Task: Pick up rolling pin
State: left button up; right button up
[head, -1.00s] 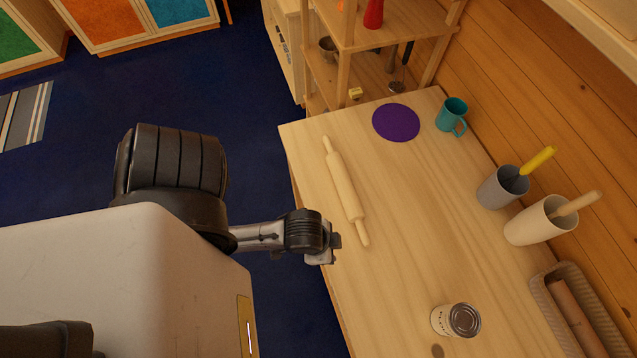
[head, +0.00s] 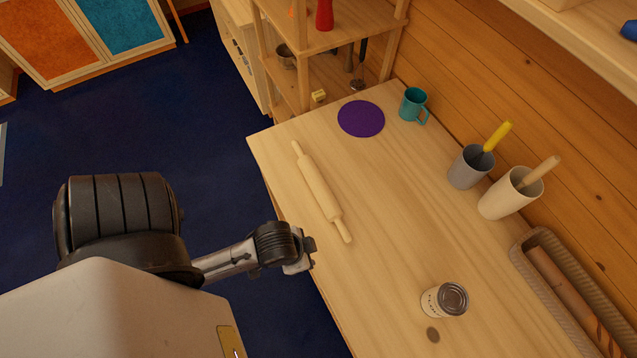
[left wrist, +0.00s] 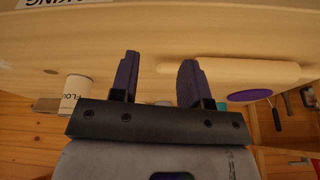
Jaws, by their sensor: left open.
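A pale wooden rolling pin (head: 320,190) lies on the wooden table (head: 400,190), near its left edge in the head view. My left gripper (head: 308,254) is at the table's left edge, beside the pin's near handle and apart from it. In the left wrist view the left gripper (left wrist: 160,80) is open, its two dark fingers spread with nothing held. The rolling pin (left wrist: 245,70) shows there beyond the fingers, its body to the right and one handle behind the right finger. My right gripper is in neither view.
A flour can (head: 446,300) stands at the near part of the table. A purple disc (head: 361,118), teal mug (head: 412,105), grey cup (head: 470,167), cream cup (head: 508,194) and woven basket (head: 545,290) line the far and wall sides. The table around the pin is clear.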

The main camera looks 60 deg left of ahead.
pick_arm(q)
jog(key=o, duration=0.4)
jog(key=shift+d, duration=0.15)
jog(key=o, duration=0.3)
jog(key=shift+o, duration=0.2)
